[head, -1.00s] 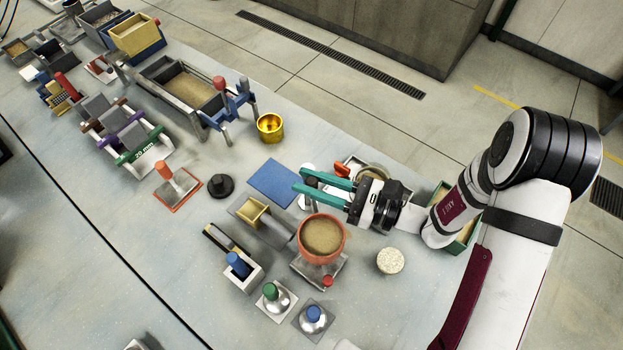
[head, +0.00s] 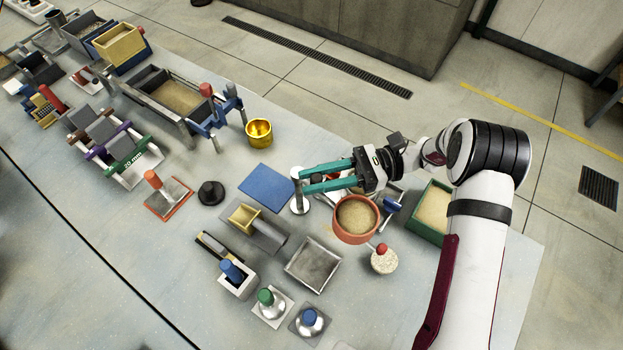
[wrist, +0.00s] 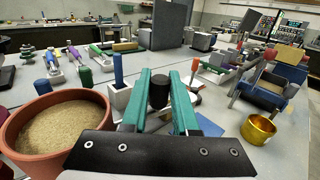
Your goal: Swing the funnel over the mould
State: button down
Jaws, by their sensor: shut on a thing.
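The funnel is a terracotta-red round bowl of sand (head: 355,218), with a small red knob (head: 381,251) at its near right. It hangs to the right of a bare square grey tray (head: 313,265); in the wrist view it is at the left (wrist: 55,130). My gripper (head: 300,178) has teal fingers, shut on a black knob (wrist: 159,91) on an upright post with a pale round base (head: 299,205). I cannot tell for sure which thing is the mould. Round parts behind the funnel are partly hidden by it and my gripper.
A speckled pale disc (head: 383,264) lies below the red knob. A green box of sand (head: 433,208) stands at the right. A blue plate (head: 267,186) and a gold cup (head: 259,132) lie behind left. Small blue- and green-topped tools (head: 268,303) stand in front.

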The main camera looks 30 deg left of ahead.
jog(key=shift+w+n+g+h, duration=0.25)
jog(key=shift+n+g+h, duration=0.25)
jog(key=shift+h, duration=0.15)
jog(key=shift+w+n+g+h, duration=0.2)
jog(key=shift+n+g+h, duration=0.25)
jog(key=shift+h, duration=0.2)
jog(key=c, duration=0.7)
grip_release()
